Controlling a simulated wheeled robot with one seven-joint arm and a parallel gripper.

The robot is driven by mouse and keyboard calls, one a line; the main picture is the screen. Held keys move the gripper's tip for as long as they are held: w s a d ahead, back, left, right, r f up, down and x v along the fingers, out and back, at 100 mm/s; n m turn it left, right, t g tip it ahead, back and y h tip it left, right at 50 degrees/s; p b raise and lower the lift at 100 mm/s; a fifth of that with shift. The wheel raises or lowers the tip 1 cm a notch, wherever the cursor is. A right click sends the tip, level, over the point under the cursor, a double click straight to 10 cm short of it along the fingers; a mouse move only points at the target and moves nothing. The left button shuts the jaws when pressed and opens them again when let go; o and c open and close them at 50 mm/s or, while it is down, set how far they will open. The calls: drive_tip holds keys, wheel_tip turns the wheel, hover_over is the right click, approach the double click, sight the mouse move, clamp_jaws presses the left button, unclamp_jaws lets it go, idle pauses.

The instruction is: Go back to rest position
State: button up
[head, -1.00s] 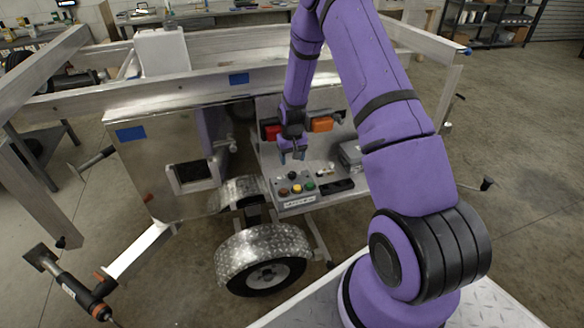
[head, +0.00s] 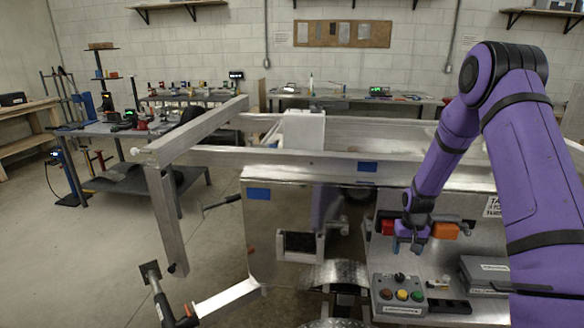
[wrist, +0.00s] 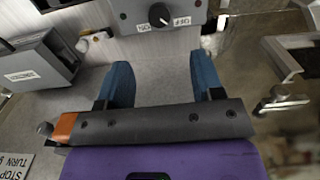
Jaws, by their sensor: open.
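My gripper (head: 410,244) hangs at the end of my purple arm, in front of the trailer's open compartment. In the wrist view its two blue fingers (wrist: 166,85) stand wide apart with nothing between them. The control box (head: 400,295), with several coloured buttons and a dark knob, sits below my gripper on the metal shelf. In the wrist view the box's dark rotary knob (wrist: 161,14) shows beyond the fingertips, apart from them, with labels on either side.
The trailer's aluminium frame (head: 330,160) spans the middle. A red light (head: 388,227) and an orange light (head: 444,230) are close to my gripper. A grey case (head: 487,272) is on the shelf. Workbenches (head: 340,97) stand behind. Open floor (head: 90,265) lies at the left.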

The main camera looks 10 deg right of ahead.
drive_tip(key=s+a+r+t, duration=0.1)
drive_tip(key=s+a+r, duration=0.2)
drive_tip(key=r, duration=0.6)
drive_tip(key=s+a+r+n+t, duration=0.1)
drive_tip(key=s+a+r, duration=0.2)
drive_tip(key=r, duration=0.7)
drive_tip(key=s+a+r, duration=0.2)
drive_tip(key=s+r, duration=0.1)
drive_tip(key=r, duration=0.6)
drive_tip(key=s+a+r+t, duration=0.1)
drive_tip(key=s+r, duration=0.3)
drive_tip(key=s, duration=0.4)
drive_tip(key=s+a+r+n+t, duration=0.1)
drive_tip(key=s+a+r, duration=0.3)
drive_tip(key=s, duration=0.5)
drive_tip(key=s+a+r+n+t, duration=0.1)
drive_tip(key=s+r, duration=0.3)
drive_tip(key=s, duration=0.4)
drive_tip(key=shift+s+a+r, duration=0.15)
drive_tip(key=shift+s+a, duration=0.15)
drive_tip(key=shift+a, duration=0.4)
